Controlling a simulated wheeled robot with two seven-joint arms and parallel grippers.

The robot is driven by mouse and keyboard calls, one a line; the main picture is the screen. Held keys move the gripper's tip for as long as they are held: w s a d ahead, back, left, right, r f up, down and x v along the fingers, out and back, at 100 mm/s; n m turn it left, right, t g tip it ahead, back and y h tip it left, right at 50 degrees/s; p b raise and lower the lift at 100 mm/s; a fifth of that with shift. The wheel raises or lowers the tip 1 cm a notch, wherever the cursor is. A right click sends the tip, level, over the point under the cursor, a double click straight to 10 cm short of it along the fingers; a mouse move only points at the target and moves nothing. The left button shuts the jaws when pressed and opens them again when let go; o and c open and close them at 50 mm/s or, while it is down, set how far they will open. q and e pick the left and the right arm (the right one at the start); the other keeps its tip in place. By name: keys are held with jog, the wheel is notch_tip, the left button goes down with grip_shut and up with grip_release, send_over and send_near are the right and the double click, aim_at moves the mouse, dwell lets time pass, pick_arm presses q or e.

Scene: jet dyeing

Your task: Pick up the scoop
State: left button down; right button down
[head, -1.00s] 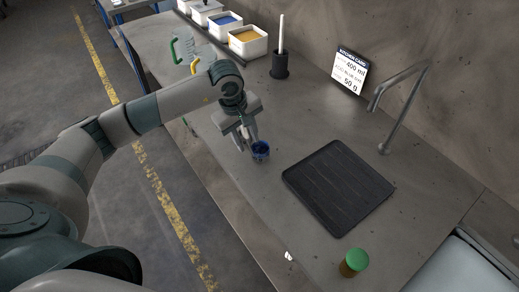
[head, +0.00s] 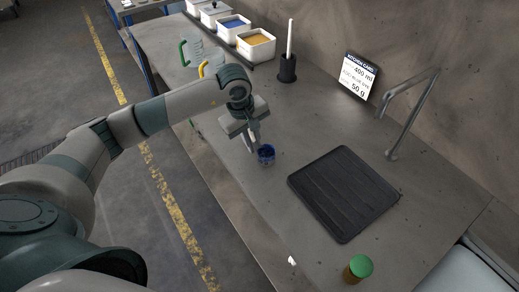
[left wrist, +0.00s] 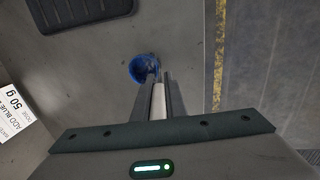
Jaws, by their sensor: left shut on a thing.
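The scoop (head: 266,156) has a blue round cup and sits at the worktop, left of the black ribbed mat. In the left wrist view its blue cup (left wrist: 138,68) lies just past the fingertips. A pale handle shows between the two fingers. My left gripper (head: 255,147) points down at the scoop and is shut on it; it also shows in the left wrist view (left wrist: 159,80). I cannot tell whether the cup touches the worktop. My right gripper is out of view.
The black mat (head: 343,194) lies right of the scoop. A green-lidded jar (head: 358,268) stands in front. White bins, one with blue powder (head: 234,23) and one with yellow (head: 257,42), line the back. A black holder (head: 287,69), jugs (head: 211,65), a card (head: 357,75) and a tap (head: 408,115) stand around.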

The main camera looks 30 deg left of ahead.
aim_at(253, 133)
pick_arm(q)
jog(key=shift+r+b, duration=0.75)
jog(key=shift+r, duration=0.1)
notch_tip(253, 133, up, 2)
jog(key=shift+r+b, duration=0.15)
jog(key=shift+b, duration=0.6)
jog(key=s+d+r+b, duration=0.2)
jog(key=d+r+b, duration=0.2)
jog(key=d+r, duration=0.3)
jog(key=shift+s+d, duration=0.3)
jog(key=shift+d, duration=1.95)
